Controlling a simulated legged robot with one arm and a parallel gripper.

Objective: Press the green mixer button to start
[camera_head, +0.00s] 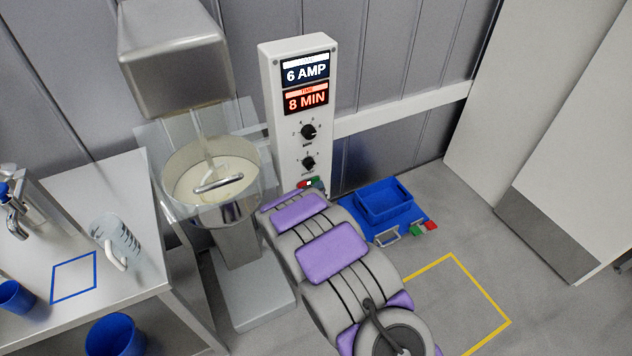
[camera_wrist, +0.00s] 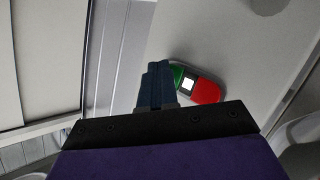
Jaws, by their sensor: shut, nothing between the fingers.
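The mixer's white control panel (camera_head: 292,155) stands upright against the wall. The green mixer button (camera_wrist: 177,75) sits beside a red button (camera_wrist: 205,92), with a small white square between them. In the head view the button unit (camera_head: 308,183) is low on the panel, partly hidden by the end of my arm. My gripper (camera_wrist: 154,66) is shut and empty. Its fingertips overlap the green button's edge in the wrist view and partly hide it. I cannot tell whether they touch it.
The mixer with its bowl (camera_head: 215,200) of pale contents stands left of the panel. A steel table (camera_head: 70,225) with a clear jug (camera_head: 118,243) is at the left. A blue tray (camera_head: 385,203) lies on the floor right of my arm, near a yellow floor outline (camera_head: 480,287).

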